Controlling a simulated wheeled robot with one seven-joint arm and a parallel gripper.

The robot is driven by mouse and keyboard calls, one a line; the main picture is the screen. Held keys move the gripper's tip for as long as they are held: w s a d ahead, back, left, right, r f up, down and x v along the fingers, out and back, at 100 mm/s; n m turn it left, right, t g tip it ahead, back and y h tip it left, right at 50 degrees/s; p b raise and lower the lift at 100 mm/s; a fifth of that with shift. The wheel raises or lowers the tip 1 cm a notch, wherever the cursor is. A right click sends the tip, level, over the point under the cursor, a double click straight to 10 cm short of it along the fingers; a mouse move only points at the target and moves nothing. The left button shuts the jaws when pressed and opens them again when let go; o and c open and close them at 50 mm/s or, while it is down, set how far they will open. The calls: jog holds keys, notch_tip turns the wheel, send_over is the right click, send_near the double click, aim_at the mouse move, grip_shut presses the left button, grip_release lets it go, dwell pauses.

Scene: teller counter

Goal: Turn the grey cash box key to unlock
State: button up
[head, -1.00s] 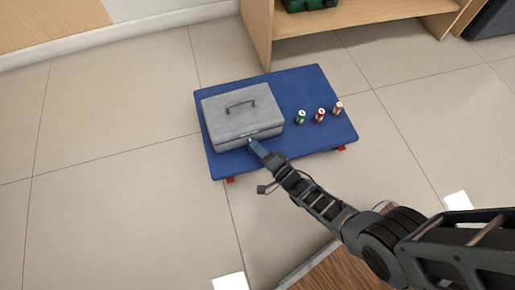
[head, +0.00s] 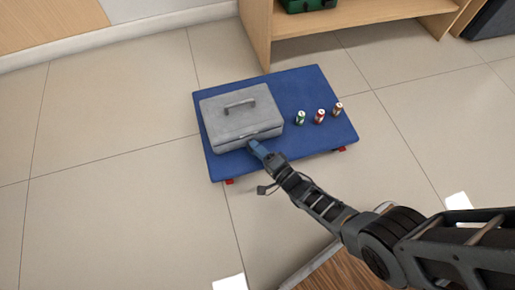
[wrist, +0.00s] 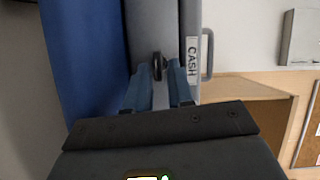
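The grey cash box (head: 240,122) sits closed on the left part of a blue platform, its handle on top. In the wrist view its grey front (wrist: 143,32) has a white "CASH" label at the right. A dark key or lock piece (wrist: 157,64) stands out from the front. My gripper (head: 251,144) is at the front edge of the box. In the wrist view the two blue fingers of my gripper (wrist: 160,68) lie either side of the dark piece at their tips. A narrow gap shows between the fingers; whether both touch the piece is unclear.
The blue platform (head: 285,91) has red feet and stands on a tiled floor. Three small cans stand right of the box, the nearest a green one (head: 300,118). A wooden shelf (head: 350,20) stands behind. Floor to the left is clear.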

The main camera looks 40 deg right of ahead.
jog(key=shift+o, duration=0.8)
jog(key=s+p, duration=0.2)
jog(key=s, duration=0.5)
jog(key=shift+s+d+r+p, duration=0.15)
jog(key=shift+s+d+p, duration=0.25)
